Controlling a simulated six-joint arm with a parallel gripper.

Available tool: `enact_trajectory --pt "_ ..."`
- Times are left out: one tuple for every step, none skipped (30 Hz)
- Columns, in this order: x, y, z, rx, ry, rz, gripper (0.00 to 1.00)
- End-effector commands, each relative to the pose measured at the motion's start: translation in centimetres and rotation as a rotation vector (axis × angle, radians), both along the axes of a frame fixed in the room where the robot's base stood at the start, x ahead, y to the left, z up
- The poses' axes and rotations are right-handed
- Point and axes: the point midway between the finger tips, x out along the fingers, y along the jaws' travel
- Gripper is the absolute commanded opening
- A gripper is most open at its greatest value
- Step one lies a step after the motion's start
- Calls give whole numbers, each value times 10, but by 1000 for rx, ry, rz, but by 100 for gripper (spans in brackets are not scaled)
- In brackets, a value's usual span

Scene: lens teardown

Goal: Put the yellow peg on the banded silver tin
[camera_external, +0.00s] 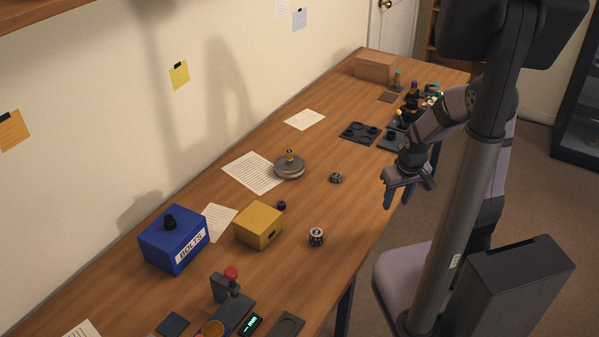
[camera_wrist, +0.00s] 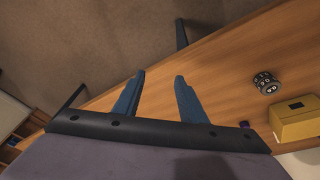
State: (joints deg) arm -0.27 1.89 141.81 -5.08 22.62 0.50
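A small yellow spot (camera_external: 398,112), perhaps the yellow peg, shows among the dark parts at the far right end of the bench; it is too small to make out clearly. A round, low silver-grey tin (camera_external: 289,171) stands mid-bench, partly over a paper sheet, with a small brass-coloured knob on top. I take it for the banded silver tin, though its bands are hard to make out. My gripper (camera_external: 409,193) hangs near the bench's right edge, apart from both. In the wrist view my gripper (camera_wrist: 160,78) is open, with nothing between its blue fingers.
A yellow box (camera_external: 258,225) and a blue BOLTS box (camera_external: 172,241) stand at the left of the bench. A black-and-white dial (camera_external: 316,237) and a small dark ring (camera_external: 336,178) lie nearer the front. A dark tray (camera_external: 360,132) lies before the far parts.

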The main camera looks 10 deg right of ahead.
Motion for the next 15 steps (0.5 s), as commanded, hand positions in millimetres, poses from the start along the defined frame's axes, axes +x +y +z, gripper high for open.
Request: enact_trajectory --pt "-21 0 4 7 49 -19 38" --pt "-33 1 6 12 80 -28 38" --pt "-46 2 8 18 116 -40 38" --pt "-56 3 9 22 141 -46 38" --pt "-64 3 10 25 162 -51 38" --pt "-73 4 11 30 186 -58 38" --pt "-78 5 12 34 199 -61 38" --pt "-83 6 13 36 212 -63 38" --pt "-87 6 14 38 224 -66 38" --pt "-90 6 14 39 231 -67 38" --pt "-91 7 14 40 235 -68 38" --pt "-93 7 14 41 239 -69 38" --pt "-93 7 14 41 240 -69 38" --pt "-93 7 14 41 241 -69 38" --pt "-93 7 14 41 241 -69 38"
